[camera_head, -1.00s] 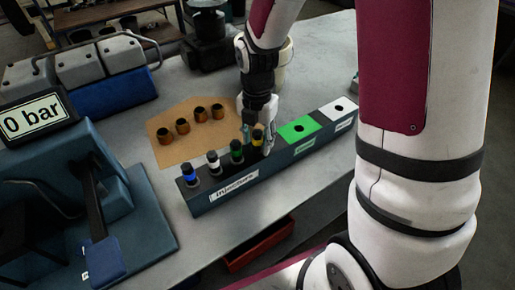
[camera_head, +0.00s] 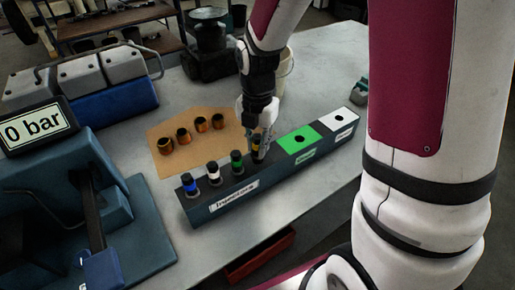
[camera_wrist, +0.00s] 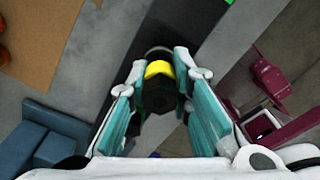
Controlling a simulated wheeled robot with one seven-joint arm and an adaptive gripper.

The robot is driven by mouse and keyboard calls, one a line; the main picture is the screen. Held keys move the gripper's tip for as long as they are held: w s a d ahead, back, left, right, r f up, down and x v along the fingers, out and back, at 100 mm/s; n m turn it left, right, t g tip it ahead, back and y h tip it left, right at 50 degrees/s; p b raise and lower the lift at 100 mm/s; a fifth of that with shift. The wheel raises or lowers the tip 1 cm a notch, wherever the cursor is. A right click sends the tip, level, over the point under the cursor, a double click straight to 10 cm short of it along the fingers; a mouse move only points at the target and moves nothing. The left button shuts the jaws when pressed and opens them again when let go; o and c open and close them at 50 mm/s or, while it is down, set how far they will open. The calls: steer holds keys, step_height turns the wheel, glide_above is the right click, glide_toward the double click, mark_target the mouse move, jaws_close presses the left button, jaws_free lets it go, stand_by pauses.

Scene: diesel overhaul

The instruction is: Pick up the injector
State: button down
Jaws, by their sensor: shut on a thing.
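A dark injector with a yellow band (camera_head: 256,142) is at the right end of the injector row in the long rack (camera_head: 225,207) labelled "Injectors". My gripper (camera_head: 262,152) reaches down over it and is shut on it. In the wrist view the yellow-banded injector (camera_wrist: 158,72) lies between the two teal-lined fingers of my gripper (camera_wrist: 157,88). The fingers hide part of it in the head view. Whether its lower end is still in its hole cannot be told. Injectors with blue (camera_head: 188,184), white (camera_head: 213,172) and green (camera_head: 237,161) bands stand upright to its left.
The rack's right end has a green block (camera_head: 300,139) and a white block (camera_head: 339,115), each with a hole. Several copper-coloured sleeves (camera_head: 183,136) stand on brown card behind. A "0 bar" tester (camera_head: 35,126) is at left. A red drawer (camera_head: 259,256) shows below the bench.

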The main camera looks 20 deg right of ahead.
step_height(320, 180, up, 16)
stand_by(0.5)
steer(key=c, duration=2.3)
jaws_free()
jaws_close()
